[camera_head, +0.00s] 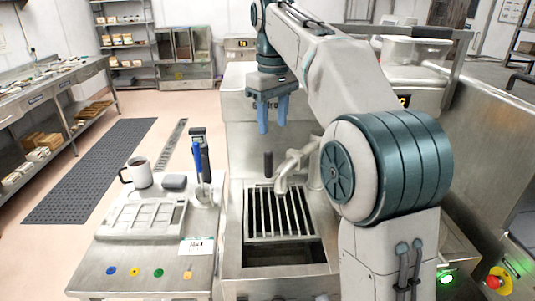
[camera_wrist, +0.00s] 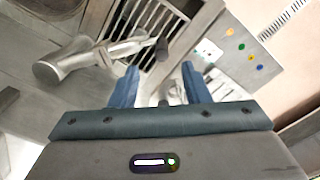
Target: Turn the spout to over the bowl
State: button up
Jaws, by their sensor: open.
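The grey metal spout (camera_head: 288,172) sticks out from a post at the back of the steel machine. Its downturned end is above the back part of a slatted grate. A black upright handle (camera_head: 268,164) stands at its left. In the wrist view the spout (camera_wrist: 92,60) lies left of the fingers, with the black handle (camera_wrist: 161,49) just beyond them. My gripper (camera_head: 272,116) has blue fingers, points down, and is open and empty above the handle, touching nothing. No separate bowl can be made out; the grate covers part of a steel basin (camera_head: 290,254).
My arm hides part of the machine at right. The air around the gripper is clear.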

jog(key=w+r, duration=0.1)
jog(key=b, duration=0.2)
send_near(268, 173)
jog(key=shift+n, duration=0.3)
jog(key=f, duration=0.5)
jog(key=w+f, duration=0.1)
jog(key=f, duration=0.1)
jog(key=shift+w+f, duration=0.15)
jog(key=shift+f, duration=0.15)
grip_shut()
